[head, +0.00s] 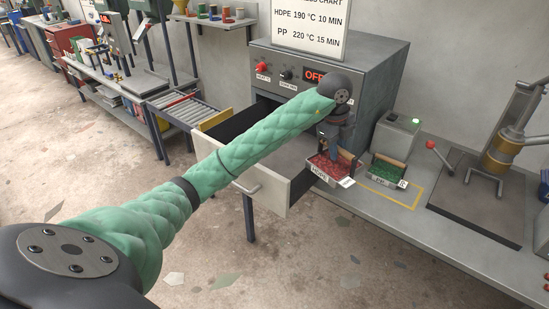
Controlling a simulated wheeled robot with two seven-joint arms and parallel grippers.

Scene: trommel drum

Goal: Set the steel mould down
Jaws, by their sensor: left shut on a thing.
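My left arm reaches across the view from the lower left, and its gripper (335,155) points down at the right end of the oven front. The gripper is shut on a steel mould (318,172), an open tray of red granules with an HDPE label on its front. The gripper partly covers the mould's back. The mould is by the bench's front edge, right of the open oven door; I cannot tell whether it touches the bench (460,238). A similar tray of green granules (388,168) stands to its right. My right gripper is not in view.
The grey oven (375,85) stands behind with its door (285,192) open towards the front. A yellow outline (408,203) marks the bench around the green tray. A grey box (396,135) and a press (495,155) stand farther right. A roller table (185,108) is at the left.

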